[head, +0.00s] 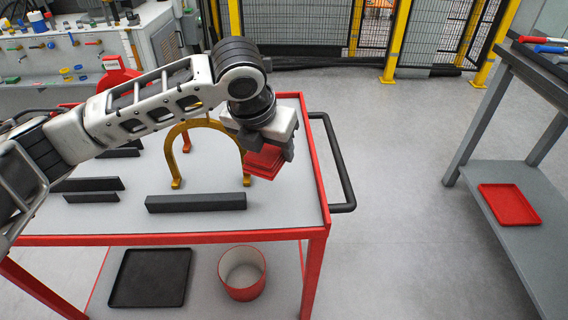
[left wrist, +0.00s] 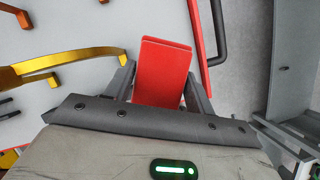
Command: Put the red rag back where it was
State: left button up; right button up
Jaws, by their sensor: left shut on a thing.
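The red rag (head: 264,161) is a folded red block of cloth. My left gripper (head: 266,150) is shut on it and holds it over the right end of the red-framed cart top (head: 205,219), beside a yellow arch. The left wrist view also shows the rag (left wrist: 162,72) between the two fingers of the left gripper (left wrist: 160,90). Whether the rag touches the cart top is hard to tell. My right gripper is not in view.
The yellow arch (head: 180,135) stands just left of the gripper. Dark bars (head: 195,202) lie on the cart top. A black tray (head: 150,278) and a red bin (head: 242,273) sit on the lower shelf. A red tray (head: 509,204) rests on the right bench's lower shelf.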

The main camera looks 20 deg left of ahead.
pick_arm(q)
send_near(287, 170)
jog(key=shift+w+d+f, duration=0.1)
jog(key=shift+w+f, duration=0.65)
jog(key=shift+f, duration=0.05)
jog(key=shift+w+f, duration=0.55)
jog(key=shift+f, duration=1.55)
jog(key=o, duration=1)
jog(key=shift+f, duration=0.1)
jog(key=shift+c, duration=0.2)
